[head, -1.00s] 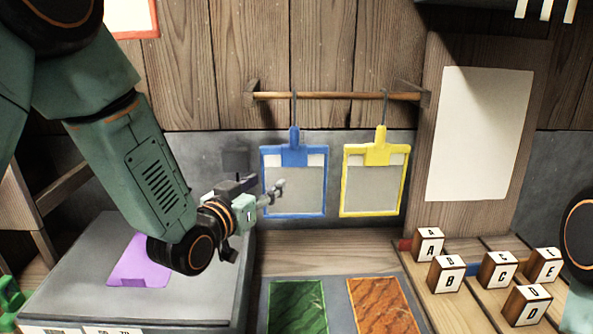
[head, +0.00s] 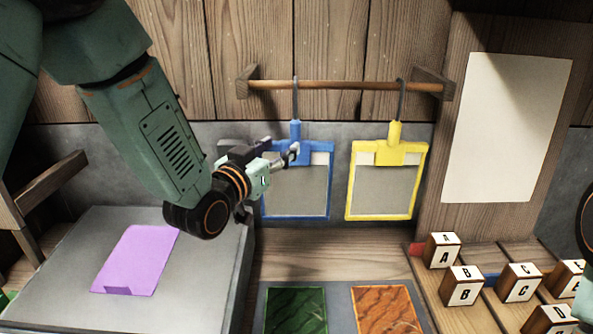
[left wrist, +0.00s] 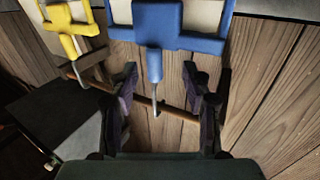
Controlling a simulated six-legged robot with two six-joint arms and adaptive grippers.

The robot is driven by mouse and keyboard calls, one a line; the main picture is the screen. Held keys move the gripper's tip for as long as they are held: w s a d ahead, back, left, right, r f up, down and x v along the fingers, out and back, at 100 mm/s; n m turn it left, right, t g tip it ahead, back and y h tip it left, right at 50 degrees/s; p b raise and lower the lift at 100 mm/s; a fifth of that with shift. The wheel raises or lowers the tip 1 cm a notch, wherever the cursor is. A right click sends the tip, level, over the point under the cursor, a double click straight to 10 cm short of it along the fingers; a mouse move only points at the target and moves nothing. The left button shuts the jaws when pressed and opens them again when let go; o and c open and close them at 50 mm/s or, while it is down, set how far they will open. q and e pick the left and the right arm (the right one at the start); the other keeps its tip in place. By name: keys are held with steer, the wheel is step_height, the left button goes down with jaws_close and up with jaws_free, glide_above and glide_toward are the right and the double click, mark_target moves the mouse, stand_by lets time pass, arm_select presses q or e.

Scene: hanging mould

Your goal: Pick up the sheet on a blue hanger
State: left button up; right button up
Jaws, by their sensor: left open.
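The sheet on a blue hanger (head: 297,190) is a grey panel in a blue frame, hanging by a hook from a wooden rod. My left gripper (head: 290,152) is at the upper left part of its blue frame in the head view. In the left wrist view the blue hanger (left wrist: 157,25) is upside down, and its neck lies between the two open fingers of my left gripper (left wrist: 160,85). The fingers look apart from the neck on both sides. My right gripper is not in view.
A yellow-framed sheet (head: 387,182) hangs to the right on the same rod (head: 350,86). A purple sheet (head: 137,262) lies on a grey block (head: 60,265) at left. Lettered blocks (head: 461,286) stand at lower right. Green and orange panels (head: 387,308) lie below.

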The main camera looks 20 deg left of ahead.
mark_target(293, 138)
arm_select(q)
steer(key=w, duration=0.1)
steer(key=w+d+p, duration=0.1)
steer(key=w, duration=0.2)
steer(key=shift+w+d+r, duration=0.35)
steer(key=shift+d, duration=0.05)
steer(key=shift+w+d+f, duration=0.1)
steer(key=shift+w+f, duration=0.05)
steer(key=shift+w, duration=0.7)
steer(key=shift+s, duration=0.2)
steer(key=c, duration=0.4)
steer(key=shift+w, duration=0.1)
jaws_close()
